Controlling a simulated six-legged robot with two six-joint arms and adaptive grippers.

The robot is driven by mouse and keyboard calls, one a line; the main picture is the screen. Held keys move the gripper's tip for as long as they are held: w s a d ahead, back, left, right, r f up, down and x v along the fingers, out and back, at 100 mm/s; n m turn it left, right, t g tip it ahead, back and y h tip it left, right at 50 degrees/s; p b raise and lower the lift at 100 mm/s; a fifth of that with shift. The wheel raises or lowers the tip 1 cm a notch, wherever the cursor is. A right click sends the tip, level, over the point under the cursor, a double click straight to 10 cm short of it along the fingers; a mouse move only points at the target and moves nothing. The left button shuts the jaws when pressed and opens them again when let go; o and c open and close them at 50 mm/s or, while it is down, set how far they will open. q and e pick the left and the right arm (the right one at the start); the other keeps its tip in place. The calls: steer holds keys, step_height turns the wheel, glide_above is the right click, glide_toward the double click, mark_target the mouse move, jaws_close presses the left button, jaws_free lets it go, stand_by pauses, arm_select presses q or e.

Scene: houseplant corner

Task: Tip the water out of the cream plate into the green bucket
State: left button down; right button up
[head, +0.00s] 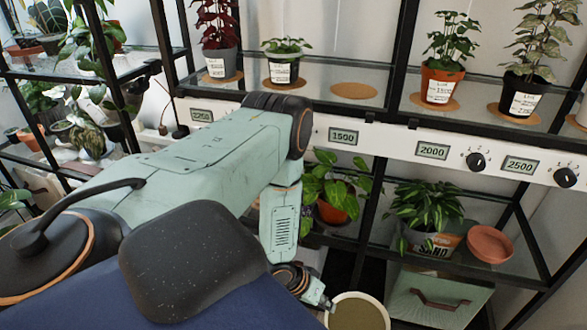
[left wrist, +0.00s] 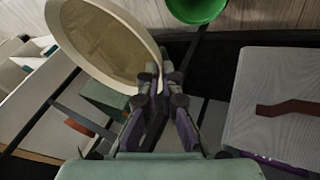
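The cream plate (head: 342,298) shows at the bottom edge of the head view, cut off, with a dull olive-brown surface inside its pale rim. In the left wrist view the plate (left wrist: 141,29) is at upper left and looks tilted in the picture. My left gripper (head: 328,304) is at the plate's near left rim. In the left wrist view its fingers (left wrist: 157,80) are closed together on the rim. The green bucket (left wrist: 197,9) shows partly at the top of the left wrist view, right of the plate and apart from it. My right gripper is out of view.
A pale box with a brown handle (head: 440,300) stands under the shelf, right of the plate. Potted plants and a terracotta saucer (head: 490,243) stand on the shelves. A white strip with dials (head: 477,161) runs along the shelf front. Wooden floor shows near the bucket.

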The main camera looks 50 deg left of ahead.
arm_select(q)
steer(key=shift+s+a+f+n+y+b, duration=0.35)
steer(key=shift+s+a+f+b, duration=0.3)
steer(key=shift+a+f+b, duration=2.4)
steer(key=shift+s+a+f+n+y+b, duration=0.4)
steer(key=shift+a+f, duration=1.75)
steer(key=shift+f, duration=2.6)
steer(key=w+d+r+m+g+y, duration=0.1)
steer(key=w+d+r+g+y, duration=0.1)
steer(key=d+r+y, duration=0.2)
steer(key=w+d+r+m+g+y, duration=0.1)
steer(key=w+d+r+g+y, duration=0.1)
steer(key=d+r+y, duration=0.3)
steer(key=shift+w+r+g+y, duration=0.3)
steer(key=shift+r+g+y, duration=0.5)
steer(key=shift+r, duration=1)
